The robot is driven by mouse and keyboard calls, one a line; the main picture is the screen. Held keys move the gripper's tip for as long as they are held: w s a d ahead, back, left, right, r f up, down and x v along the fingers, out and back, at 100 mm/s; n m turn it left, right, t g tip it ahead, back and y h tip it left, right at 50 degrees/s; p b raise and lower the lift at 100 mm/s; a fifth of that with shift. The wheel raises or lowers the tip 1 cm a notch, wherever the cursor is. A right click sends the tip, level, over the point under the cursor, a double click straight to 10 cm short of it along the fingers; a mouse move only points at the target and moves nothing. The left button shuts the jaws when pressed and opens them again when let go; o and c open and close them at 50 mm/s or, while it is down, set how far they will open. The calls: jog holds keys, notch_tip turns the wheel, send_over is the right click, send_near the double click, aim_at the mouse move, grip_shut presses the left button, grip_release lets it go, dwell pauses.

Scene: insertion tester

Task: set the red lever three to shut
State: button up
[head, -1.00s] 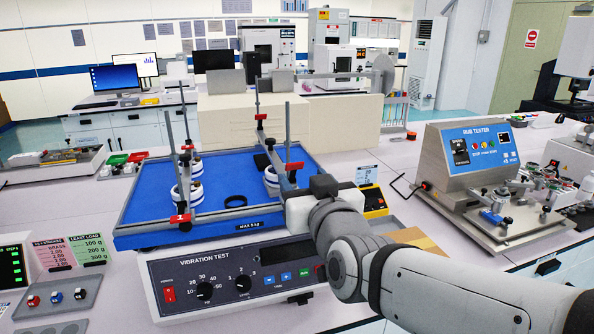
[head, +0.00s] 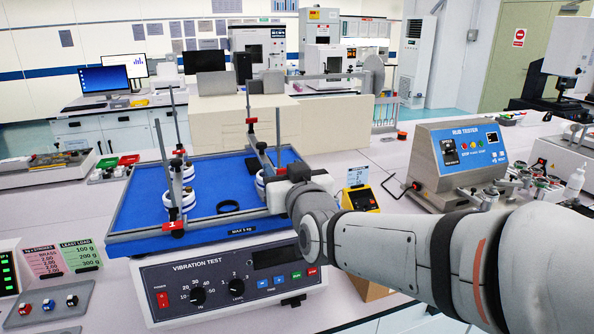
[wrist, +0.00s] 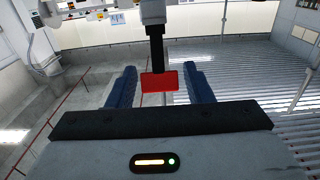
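The blue-topped vibration tester (head: 215,168) carries rods with red levers. One red lever (head: 251,121) is at the back, one (head: 177,162) at the left and one (head: 174,226) at the front left. Another red lever (head: 281,171) is at the right, partly hidden by my gripper. In the wrist view a red lever (wrist: 159,82) lies below a dark rod, between the two blue fingers of my gripper (wrist: 158,84). The fingers are apart, with a gap on either side of the lever. No lever number is readable.
Grey clamp bars and tall rods (head: 280,135) stand on the blue plate. White-and-blue ringed jars (head: 181,205) and a black ring (head: 228,207) are on it. The control panel (head: 230,283) faces front. A yellow device (head: 361,199) and the rub tester (head: 460,155) stand to the right.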

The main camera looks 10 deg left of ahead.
jog(key=c, duration=0.8)
jog(key=shift+f+b, duration=0.15)
jog(key=shift+b, duration=0.25)
